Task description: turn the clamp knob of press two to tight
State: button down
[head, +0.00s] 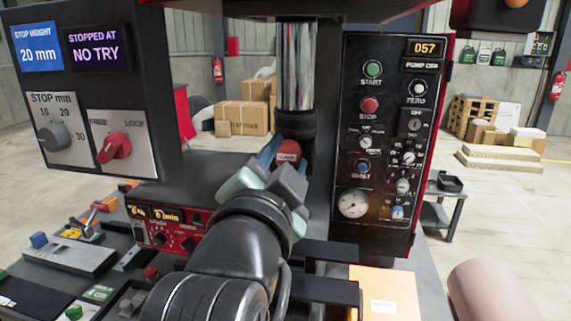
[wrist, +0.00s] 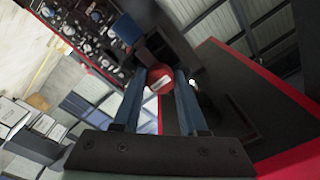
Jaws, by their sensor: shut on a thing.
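The clamp knob (head: 289,148) is a red round knob with a small white label, at the front of the press column below the shiny ram. My gripper (head: 288,158) reaches up to it from below, one blue finger on each side. In the wrist view the red knob (wrist: 160,77) sits between the two fingertips of my gripper (wrist: 161,88), which is shut on it. The fingers and wrist hide part of the knob and its mount, and I cannot tell how far it is turned.
A black control panel (head: 385,130) with buttons and dials stands close on the right. A stop panel (head: 75,100) with a grey knob and a red FREE/LOCK knob (head: 114,147) is at the left. A red display unit (head: 163,232) and small parts crowd the bench at lower left.

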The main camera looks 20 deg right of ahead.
dwell(0.3)
jog(key=shift+c, duration=2.3)
grip_release()
jog(key=shift+s+a, duration=0.1)
jog(key=b+v, duration=1)
jog(key=v, duration=0.2)
jog(key=shift+s+a, duration=0.2)
jog(key=shift+s, duration=0.05)
